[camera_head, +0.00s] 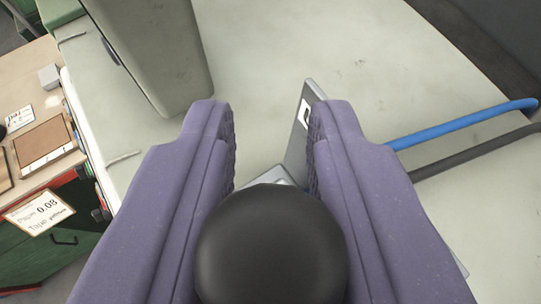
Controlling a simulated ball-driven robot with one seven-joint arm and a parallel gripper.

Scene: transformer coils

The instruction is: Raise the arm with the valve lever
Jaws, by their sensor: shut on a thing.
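My gripper (270,130) shows as two purple padded fingers reaching away from the camera. It is shut on the valve lever, whose round black knob (271,245) sits between the fingers, close to the camera. The knob covers the lower part of the gap, and most of the lever beyond it is hidden. A small piece of grey metal (277,174) shows just past the knob. The fingertips stand apart, with a pale surface visible between them.
An upright grey metal plate (301,125) stands beside the right fingertip. A blue hose (465,122) and a dark hose (480,150) run off to the right. A large grey-green housing (155,50) rises at upper left. A workbench (25,105) with a price sign (40,212) is at far left.

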